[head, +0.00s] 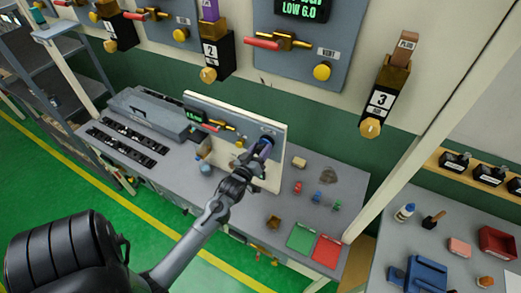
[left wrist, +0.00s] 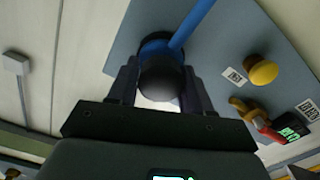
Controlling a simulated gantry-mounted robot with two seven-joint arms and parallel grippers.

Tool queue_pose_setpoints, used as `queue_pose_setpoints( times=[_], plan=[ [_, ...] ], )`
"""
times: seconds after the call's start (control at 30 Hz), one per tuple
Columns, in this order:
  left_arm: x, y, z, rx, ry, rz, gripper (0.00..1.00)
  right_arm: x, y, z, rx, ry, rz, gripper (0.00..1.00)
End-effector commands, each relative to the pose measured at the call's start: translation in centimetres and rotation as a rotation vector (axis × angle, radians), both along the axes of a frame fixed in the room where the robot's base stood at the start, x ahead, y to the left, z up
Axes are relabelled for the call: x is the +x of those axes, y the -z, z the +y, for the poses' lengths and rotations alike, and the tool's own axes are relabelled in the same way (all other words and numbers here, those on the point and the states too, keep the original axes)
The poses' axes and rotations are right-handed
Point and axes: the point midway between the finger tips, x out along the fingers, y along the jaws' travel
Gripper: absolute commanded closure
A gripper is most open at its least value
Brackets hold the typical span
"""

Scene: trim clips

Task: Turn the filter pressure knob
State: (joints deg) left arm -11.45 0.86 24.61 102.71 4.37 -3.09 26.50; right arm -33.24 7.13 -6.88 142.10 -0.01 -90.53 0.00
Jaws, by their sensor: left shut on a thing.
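The filter pressure knob (left wrist: 160,80) is a round black knob below a blue collar (left wrist: 155,47), from which a blue pipe (left wrist: 194,20) runs up. It stands on a grey panel on a pale upright board (head: 284,158) at the back of the bench. My left gripper (left wrist: 160,90) has one finger on each side of the knob and is shut on it. In the head view my left gripper (head: 256,153) reaches the right part of the board and mostly hides the knob. My right gripper is not in view.
The same panel carries a yellow knob (left wrist: 263,72) and a red-handled valve (left wrist: 262,124). On the bench (head: 345,180) lie small red and green parts, a green tray (head: 301,238) and a red tray (head: 327,250). Larger valve panels hang on the wall above.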

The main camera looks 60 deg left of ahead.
Motion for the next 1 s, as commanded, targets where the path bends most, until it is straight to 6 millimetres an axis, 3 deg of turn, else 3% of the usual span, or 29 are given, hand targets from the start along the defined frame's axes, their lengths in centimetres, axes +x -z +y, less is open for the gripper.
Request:
queue_pose_setpoints(
  times=[0.57,0.6,0.7,1.0],
  plan=[
    [0.01,-0.22,0.04,-0.036,0.0,-0.026,0.81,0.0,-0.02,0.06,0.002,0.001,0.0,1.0],
    [0.01,-0.23,0.05,-0.035,0.0,-0.025,0.47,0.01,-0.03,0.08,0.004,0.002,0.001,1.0],
    [0.01,-0.19,0.04,-0.036,0.0,-0.024,0.32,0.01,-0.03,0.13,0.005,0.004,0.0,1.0],
    [-0.04,-0.07,0.01,-0.037,0.0,-0.022,0.29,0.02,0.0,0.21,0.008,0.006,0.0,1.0]
  ],
)
